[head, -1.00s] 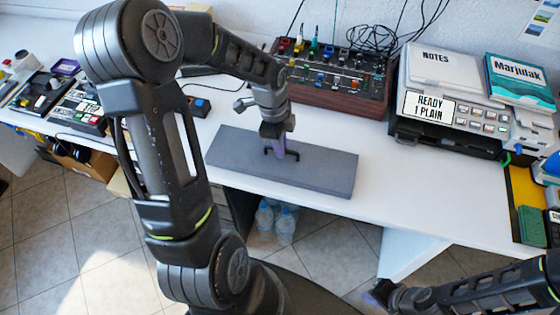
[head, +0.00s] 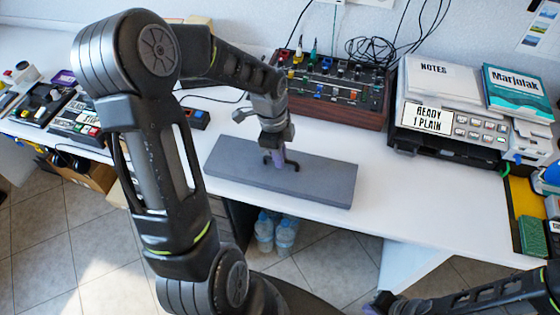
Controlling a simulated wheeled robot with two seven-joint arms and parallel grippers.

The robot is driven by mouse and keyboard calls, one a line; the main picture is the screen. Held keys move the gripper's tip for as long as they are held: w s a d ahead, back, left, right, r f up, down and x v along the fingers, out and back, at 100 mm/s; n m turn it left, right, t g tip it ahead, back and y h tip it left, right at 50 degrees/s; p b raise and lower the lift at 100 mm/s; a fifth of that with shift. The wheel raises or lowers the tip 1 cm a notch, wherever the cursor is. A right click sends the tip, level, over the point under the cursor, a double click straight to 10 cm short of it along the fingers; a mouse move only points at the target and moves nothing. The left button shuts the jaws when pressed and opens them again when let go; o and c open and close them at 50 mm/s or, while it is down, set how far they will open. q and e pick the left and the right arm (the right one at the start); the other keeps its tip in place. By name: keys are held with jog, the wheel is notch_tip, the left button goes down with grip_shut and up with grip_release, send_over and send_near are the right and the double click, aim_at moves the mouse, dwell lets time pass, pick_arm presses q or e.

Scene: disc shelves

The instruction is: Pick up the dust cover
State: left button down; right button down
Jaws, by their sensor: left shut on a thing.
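The dust cover (head: 320,182) is a long, flat grey slab with a dark handle on its top, at the front edge of the white table. My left gripper (head: 278,160) points down over the middle of the cover and is shut on its handle. The gripper hides part of the handle. The cover looks level, and I see no clear gap between it and the table. My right gripper (head: 375,306) shows only in part at the bottom edge, well away from the cover. Its fingers are too cut off to read.
A mixer-like panel (head: 345,92) with coloured knobs stands behind the cover. A printer-like machine (head: 450,105) with a book on top stands to the right. Small devices (head: 80,108) stand at the left. Bottles (head: 275,232) stand on the floor below. The table right of the cover is clear.

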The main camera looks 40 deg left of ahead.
pick_arm(q)
notch_tip(320, 180, up, 9)
jog(key=shift+r, duration=0.2)
dwell(0.6)
